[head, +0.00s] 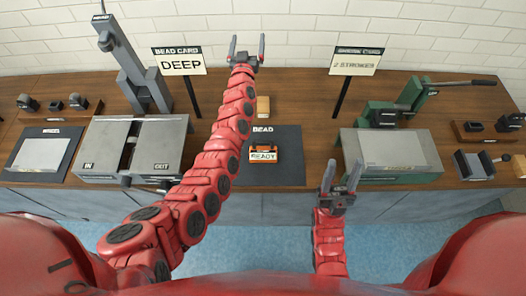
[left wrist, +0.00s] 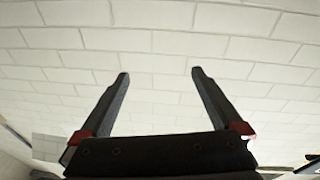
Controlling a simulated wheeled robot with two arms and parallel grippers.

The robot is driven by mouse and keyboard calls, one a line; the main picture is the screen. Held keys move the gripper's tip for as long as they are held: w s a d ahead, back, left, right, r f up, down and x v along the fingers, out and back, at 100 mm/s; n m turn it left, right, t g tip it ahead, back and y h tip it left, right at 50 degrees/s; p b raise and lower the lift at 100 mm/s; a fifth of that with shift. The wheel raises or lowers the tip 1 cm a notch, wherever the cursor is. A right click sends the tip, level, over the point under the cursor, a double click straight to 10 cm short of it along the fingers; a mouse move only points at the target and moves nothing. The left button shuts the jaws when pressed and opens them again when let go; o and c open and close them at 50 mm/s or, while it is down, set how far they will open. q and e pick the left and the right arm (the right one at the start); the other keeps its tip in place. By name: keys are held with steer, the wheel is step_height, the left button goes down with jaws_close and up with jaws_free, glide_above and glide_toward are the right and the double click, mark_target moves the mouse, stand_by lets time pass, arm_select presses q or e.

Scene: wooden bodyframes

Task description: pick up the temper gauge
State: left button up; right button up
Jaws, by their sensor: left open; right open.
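No object in view is clearly labelled as the temper gauge. A small orange device (head: 263,152) with a plate reading READY sits on a dark mat (head: 288,140) marked BEAD, at the middle of the bench; I cannot tell if it is the gauge. My left gripper (head: 247,45) is raised beyond the mat, near the white wall, open and empty. In the left wrist view its two fingers (left wrist: 159,75) stand apart with only wall tiles behind them. My right gripper (head: 343,175) is open and empty at the front edge of the bench, right of the mat.
A grey IN/OUT machine (head: 100,145) and tall press (head: 125,55) stand left. A grey-topped unit (head: 390,150) and green lever tool (head: 410,95) stand right. Signs read DEEP (head: 180,62) and 2 STROKES (head: 356,62). A wooden block (head: 263,106) lies behind the mat.

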arm_select(q)
steer(key=w+d+r+m+g+h, duration=0.2)
steer(key=d+m+h, duration=0.2)
steer(key=d, duration=0.4)
steer(key=s+d+m+g+h, duration=0.35)
steer(key=d+m+g, duration=0.25)
steer(key=d, duration=0.4)
steer(key=m+g+y+b, duration=0.5)
steer(key=m+g+y, duration=0.4)
steer(key=g, duration=0.2)
glide_above(263, 153)
step_height(263, 153, down, 24)
steer(key=shift+f, duration=0.1)
steer(key=shift+w+f, duration=0.1)
steer(key=shift+f, duration=0.4)
step_height(263, 153, down, 3)
steer(key=shift+d+f+p, duration=0.1)
steer(key=shift+p, duration=0.45)
steer(key=shift+f, duration=0.6)
